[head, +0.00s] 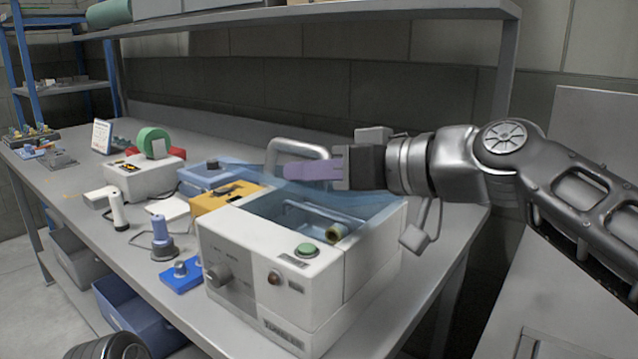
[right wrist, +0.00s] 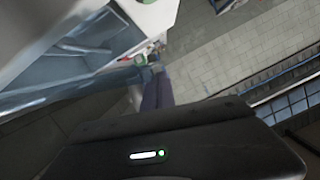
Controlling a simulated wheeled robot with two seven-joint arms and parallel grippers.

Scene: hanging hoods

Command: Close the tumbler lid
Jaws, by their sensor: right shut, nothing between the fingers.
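Contact cannot be told. The right wrist view shows the fingers (right wrist: 155,88) near the tumbler (right wrist: 150,14). My left gripper is not in view.
The workbench (head: 130,250) holds a white device with a green roll (head: 153,141), a yellow box (head: 222,198), a blue-grey tool (head: 162,238) and a blue block (head: 181,276) left of the tumbler. A shelf (head: 330,17) runs above. Bins stand below.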

